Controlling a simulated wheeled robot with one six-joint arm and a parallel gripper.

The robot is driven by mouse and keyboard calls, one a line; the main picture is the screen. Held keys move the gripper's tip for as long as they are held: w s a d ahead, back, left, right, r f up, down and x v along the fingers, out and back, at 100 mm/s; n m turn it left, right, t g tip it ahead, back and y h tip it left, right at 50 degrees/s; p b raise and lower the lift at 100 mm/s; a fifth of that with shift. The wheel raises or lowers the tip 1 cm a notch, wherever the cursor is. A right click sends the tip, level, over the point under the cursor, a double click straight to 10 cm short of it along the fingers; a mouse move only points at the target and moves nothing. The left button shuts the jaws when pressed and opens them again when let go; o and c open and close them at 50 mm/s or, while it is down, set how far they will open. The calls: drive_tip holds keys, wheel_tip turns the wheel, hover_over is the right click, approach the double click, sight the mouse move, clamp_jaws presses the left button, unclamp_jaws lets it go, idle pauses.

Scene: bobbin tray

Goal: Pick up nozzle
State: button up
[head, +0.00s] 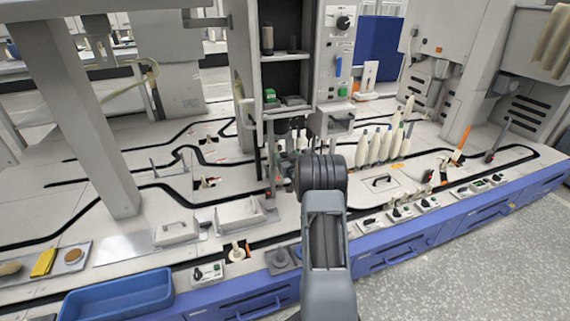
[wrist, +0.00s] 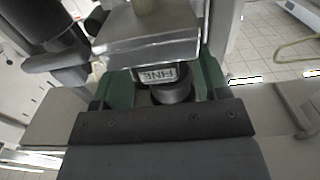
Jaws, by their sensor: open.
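In the wrist view my gripper (wrist: 164,82) shows a dark bar with screws and a green jaw piece on each side, spread apart. Between them is a small pale tag reading "FINE" (wrist: 157,74), with a dark round part (wrist: 172,91) just behind it. These look like the nozzle, but its full shape is hidden. A grey metallic block (wrist: 150,46) with a tan peg lies just beyond the tag. I cannot tell whether the jaws touch anything. In the head view my arm reaches toward the machine column and hides the jaws and the nozzle.
The machine column (head: 338,70) stands close beyond my arm. Several white bobbins (head: 376,146) stand right of my arm. A blue tray (head: 118,297) lies at the front left, and small boxed fittings (head: 400,212) line the front edge at right.

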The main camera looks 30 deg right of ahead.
drive_tip(key=shift+x, duration=0.8)
drive_tip(key=shift+c, duration=0.5)
drive_tip(key=c, duration=0.9)
